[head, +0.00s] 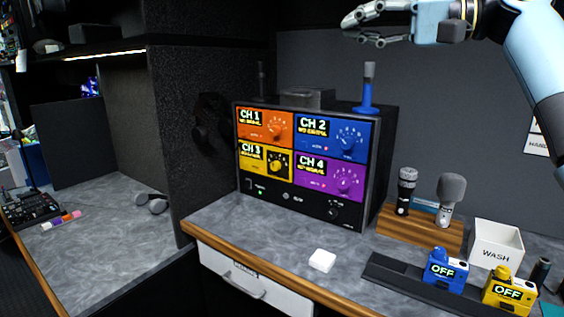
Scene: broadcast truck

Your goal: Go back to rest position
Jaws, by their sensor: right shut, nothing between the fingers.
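My right gripper (352,28) is at the top of the head view, with its arm coming in from the upper right. It is raised in the air, above and in front of the channel box, and its fingers point left. The fingers are shut with nothing between them. My left gripper is not in view.
A channel box (290,203) with four coloured panels stands on the counter, a blue antenna (367,90) on top. To its right are two microphones in a wooden stand (420,233), a WASH bin (496,246), and blue (445,272) and yellow (508,292) packs. A white block (322,260) lies in front.

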